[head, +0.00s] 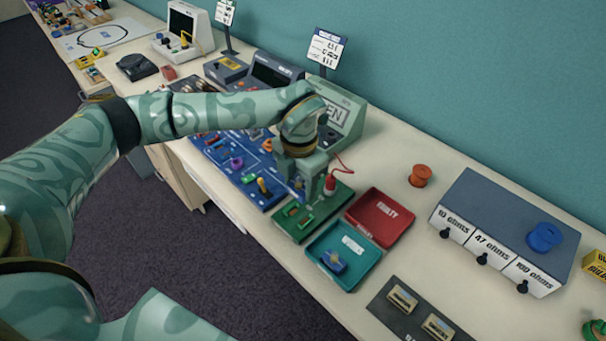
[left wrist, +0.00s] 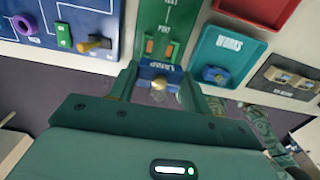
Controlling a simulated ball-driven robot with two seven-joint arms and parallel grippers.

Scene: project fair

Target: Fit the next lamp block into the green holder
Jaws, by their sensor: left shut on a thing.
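In the left wrist view the gripper (left wrist: 159,82) is shut on a blue lamp block (left wrist: 158,71) marked LAMP, with a pale bulb. The block is beside the TEST PORT label and two orange contacts (left wrist: 150,47) on the green board (left wrist: 177,14). I cannot tell whether it touches the board. In the head view the gripper hides the held block. Another blue lamp block (head: 334,261) lies in the teal WORKS tray (head: 371,256). My right gripper is not in view.
A red FAULTY tray (head: 381,206) adjoins the WORKS tray. A red lamp with a wire (head: 330,184) stands close beside the gripper. A blue parts board (head: 226,165) lies left. A grey resistor box (head: 505,228) and orange spool (head: 420,175) are right. Bare table surrounds the spool.

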